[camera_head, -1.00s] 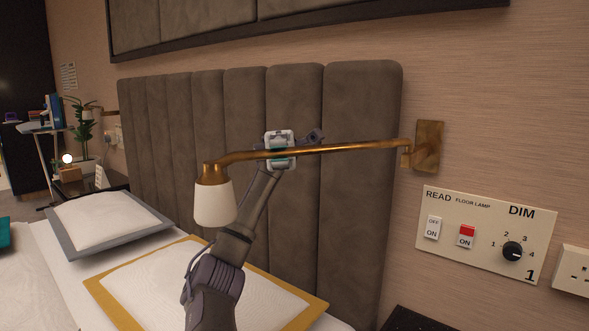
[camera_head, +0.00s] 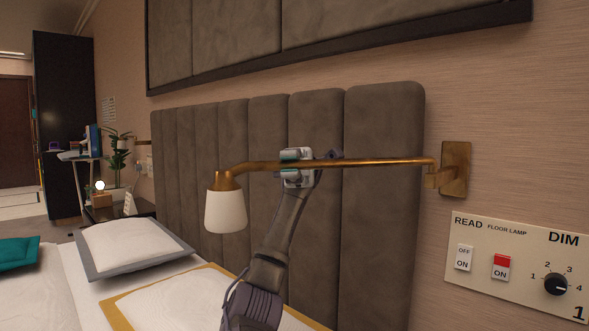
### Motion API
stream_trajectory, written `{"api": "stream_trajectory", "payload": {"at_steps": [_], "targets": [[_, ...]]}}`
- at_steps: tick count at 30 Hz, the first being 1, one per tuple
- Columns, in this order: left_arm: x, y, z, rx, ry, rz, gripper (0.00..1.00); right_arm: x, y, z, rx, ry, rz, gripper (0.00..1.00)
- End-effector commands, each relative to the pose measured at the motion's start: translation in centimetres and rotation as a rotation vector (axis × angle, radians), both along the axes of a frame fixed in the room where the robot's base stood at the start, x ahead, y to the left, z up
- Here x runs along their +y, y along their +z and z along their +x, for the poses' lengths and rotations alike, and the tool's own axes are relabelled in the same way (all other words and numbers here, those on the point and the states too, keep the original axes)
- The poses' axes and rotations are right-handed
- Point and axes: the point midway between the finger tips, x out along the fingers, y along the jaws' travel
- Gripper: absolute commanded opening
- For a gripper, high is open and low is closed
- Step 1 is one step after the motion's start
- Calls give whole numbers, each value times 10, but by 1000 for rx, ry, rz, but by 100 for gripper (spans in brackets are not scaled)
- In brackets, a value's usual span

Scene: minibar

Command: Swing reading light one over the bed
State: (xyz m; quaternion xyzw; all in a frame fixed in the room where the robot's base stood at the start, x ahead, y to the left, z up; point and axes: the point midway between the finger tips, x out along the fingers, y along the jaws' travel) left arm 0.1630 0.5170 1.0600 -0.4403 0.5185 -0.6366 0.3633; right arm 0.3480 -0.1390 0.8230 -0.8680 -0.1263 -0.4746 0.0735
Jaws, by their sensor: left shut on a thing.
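Reading light one (camera_head: 385,162) has a brass swing arm on a brass wall plate (camera_head: 455,169) at the right. Its white shade (camera_head: 226,211) hangs from the arm's left end, over the bed's near side. My left gripper (camera_head: 297,166) is shut on the brass arm, about midway along it, in front of the padded headboard (camera_head: 385,226). My left arm reaches up from the bottom of the view. My right gripper is not in view.
A switch panel (camera_head: 517,262) with READ and FLOOR LAMP switches and a DIM knob is on the wall at right. Pillows, one with a grey edge (camera_head: 134,248) and one with a yellow edge (camera_head: 205,274), lie on the bed. A bedside table and plant (camera_head: 118,160) stand beyond.

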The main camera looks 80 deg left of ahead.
Motion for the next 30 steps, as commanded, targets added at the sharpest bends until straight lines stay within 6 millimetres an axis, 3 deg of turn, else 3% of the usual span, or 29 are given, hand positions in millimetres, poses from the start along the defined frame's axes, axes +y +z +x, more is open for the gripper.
{"api": "stream_trajectory", "payload": {"at_steps": [8,9,14,30], "targets": [[-1,0,0,0,-2,2,0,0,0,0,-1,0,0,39],[-1,0,0,0,-2,2,16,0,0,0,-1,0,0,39],[0,-1,0,-1,-2,2,41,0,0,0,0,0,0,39],[0,-1,0,-2,-3,2,41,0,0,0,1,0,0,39]]}}
